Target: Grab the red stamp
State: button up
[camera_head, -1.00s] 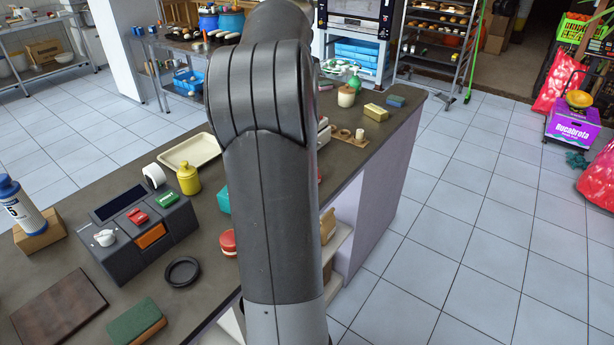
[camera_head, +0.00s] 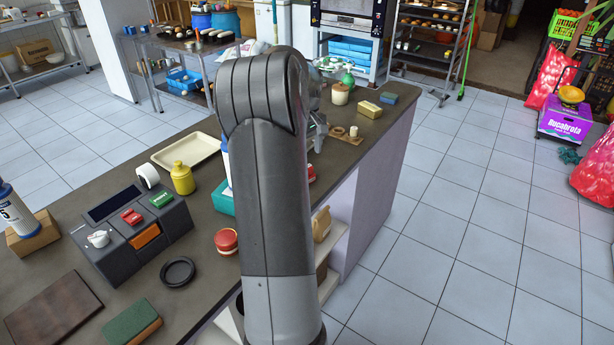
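A small red block (camera_head: 131,216) sits on top of a dark grey desk unit (camera_head: 180,222) on the counter, beside a green block (camera_head: 161,198) and a small white item (camera_head: 98,238). It may be the red stamp, but it is too small to tell. A red round tub (camera_head: 227,241) stands to the right of the unit. Another red thing (camera_head: 312,172) shows only in part at the right edge of my arm.
On the counter (camera_head: 215,290) are a yellow bottle (camera_head: 182,178), a cream tray (camera_head: 187,150), a black ring (camera_head: 178,271), a brown board (camera_head: 52,312) and a green-topped block (camera_head: 132,322). A candle-like jar (camera_head: 340,94) and yellow box (camera_head: 369,109) stand at the far end.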

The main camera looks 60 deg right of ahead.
jog(key=f, duration=0.8)
jog(key=shift+s+a+f, duration=0.1)
jog(key=shift+s+a, duration=0.1)
jog(key=shift+s, duration=0.05)
jog(key=c, duration=1.1)
